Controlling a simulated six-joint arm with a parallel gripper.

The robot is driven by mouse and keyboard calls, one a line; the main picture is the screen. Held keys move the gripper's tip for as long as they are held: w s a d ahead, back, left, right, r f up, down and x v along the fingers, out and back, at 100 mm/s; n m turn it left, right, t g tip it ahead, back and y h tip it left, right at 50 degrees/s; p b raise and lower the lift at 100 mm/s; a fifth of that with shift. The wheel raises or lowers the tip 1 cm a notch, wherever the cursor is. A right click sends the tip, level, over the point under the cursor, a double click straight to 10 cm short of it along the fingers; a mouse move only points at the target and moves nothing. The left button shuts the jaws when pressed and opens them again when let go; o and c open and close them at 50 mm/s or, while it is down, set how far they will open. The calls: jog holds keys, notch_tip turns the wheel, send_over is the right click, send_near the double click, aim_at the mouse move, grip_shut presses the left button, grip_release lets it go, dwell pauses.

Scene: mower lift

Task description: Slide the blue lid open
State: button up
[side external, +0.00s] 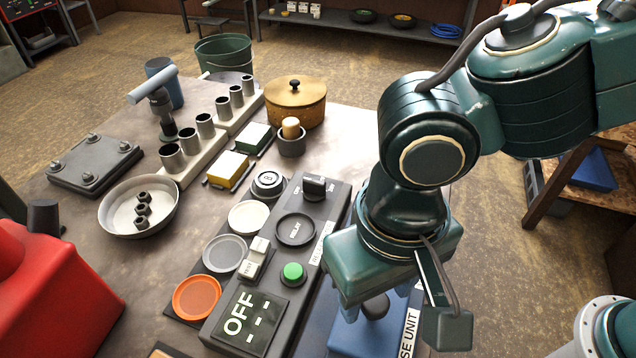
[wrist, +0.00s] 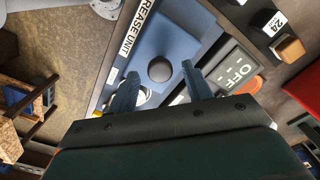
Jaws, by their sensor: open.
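The blue lid (side external: 345,338) lies on the grease unit, at the bottom of the side external view, partly hidden under my gripper. It also shows in the wrist view (wrist: 172,38), with a round dark knob (wrist: 160,69) on it. The knob (side external: 376,306) is partly visible below my gripper in the side external view. My gripper (wrist: 159,73) points down over the lid, open, its two blue-grey fingers on either side of the knob in the wrist view. I see gaps between knob and fingers. How far down the fingers reach beside the knob I cannot tell.
A control panel with a green button (side external: 292,273) and an OFF display (side external: 241,318) stands beside the grease unit. An orange dish (side external: 197,297), a red object (side external: 55,295) and a brass pot (side external: 295,104) are on the table. The grease unit's label (wrist: 131,28) runs along its edge.

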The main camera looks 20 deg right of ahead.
aim_at(377, 300)
notch_tip(377, 300, up, 13)
jog(key=shift+r, duration=0.15)
dwell(0.4)
jog(key=w+d+r+t+y, duration=0.1)
jog(key=w+d, duration=0.1)
jog(key=d, duration=0.7)
jog(key=w+d+t, duration=0.1)
jog(key=w+d, duration=0.1)
jog(key=d, duration=0.7)
jog(key=s+d+f+t, duration=0.1)
jog(key=s+d+f, duration=0.1)
jog(key=d, duration=0.6)
jog(key=s+d+f+t+h, duration=0.1)
jog(key=s+d+f+t, duration=0.1)
jog(key=d, duration=0.6)
jog(key=s+f, duration=0.1)
jog(key=s, duration=0.1)
jog(key=shift+s+d+f+t, duration=0.25)
jog(key=shift+s+f+t, duration=0.05)
jog(key=shift+s+f, duration=0.1)
